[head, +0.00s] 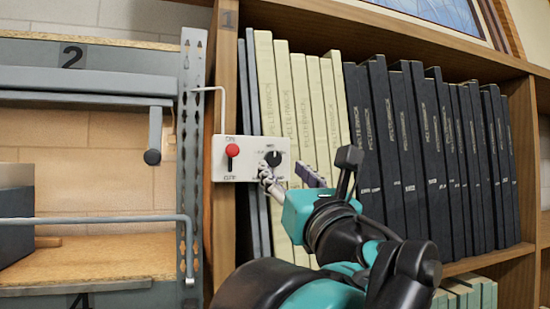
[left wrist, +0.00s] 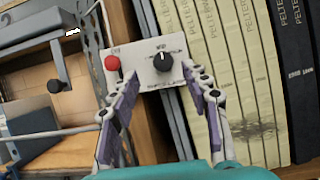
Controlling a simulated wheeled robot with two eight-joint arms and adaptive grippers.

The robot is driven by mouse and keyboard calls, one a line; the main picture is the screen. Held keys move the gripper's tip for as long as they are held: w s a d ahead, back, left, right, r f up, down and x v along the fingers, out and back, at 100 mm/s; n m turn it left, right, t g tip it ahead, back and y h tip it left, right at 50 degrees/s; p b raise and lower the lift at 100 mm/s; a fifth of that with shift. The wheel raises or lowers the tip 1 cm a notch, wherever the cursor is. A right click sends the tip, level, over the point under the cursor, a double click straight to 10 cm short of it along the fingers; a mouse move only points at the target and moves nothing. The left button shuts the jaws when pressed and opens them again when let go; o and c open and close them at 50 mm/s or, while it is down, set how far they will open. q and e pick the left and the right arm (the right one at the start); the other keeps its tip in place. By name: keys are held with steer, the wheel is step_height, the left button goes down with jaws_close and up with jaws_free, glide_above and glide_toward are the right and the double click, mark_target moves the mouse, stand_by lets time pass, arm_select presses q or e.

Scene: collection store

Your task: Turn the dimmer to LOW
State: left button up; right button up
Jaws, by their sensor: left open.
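The dimmer is a round black knob (head: 274,158) on the right half of a white control box (head: 248,145). In the left wrist view, the knob (left wrist: 163,63) has a light mark that appears to point up, towards a small label I cannot read surely. My left gripper (head: 290,178) is open, in front of and slightly below the knob's right side in the head view. In the left wrist view, its purple-padded fingers (left wrist: 162,88) spread either side below the knob, with nothing between them. I cannot tell any contact. My right gripper is not in view.
A red-topped switch (head: 233,151) sits on the box's left half. The box is on a wooden shelf upright (head: 223,90), with cream binders (head: 300,100) and dark binders (head: 410,150) to the right. Grey metal shelving (head: 190,120) with a hanging handle (head: 153,155) stands left.

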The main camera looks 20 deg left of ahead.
mark_target(275, 159)
arm_select(q)
steer(key=x, duration=0.4)
steer(key=shift+w+d+p, duration=0.1)
steer(key=shift+w+p, duration=0.25)
steer(key=shift+w, duration=0.15)
steer(key=shift+w+a+r, duration=0.2)
steer(key=shift+w+a, duration=0.05)
steer(key=shift+a, duration=0.25)
steer(key=shift+d, duration=0.1)
steer(key=shift+w, duration=0.1)
steer(key=c, duration=0.4)
jaws_close()
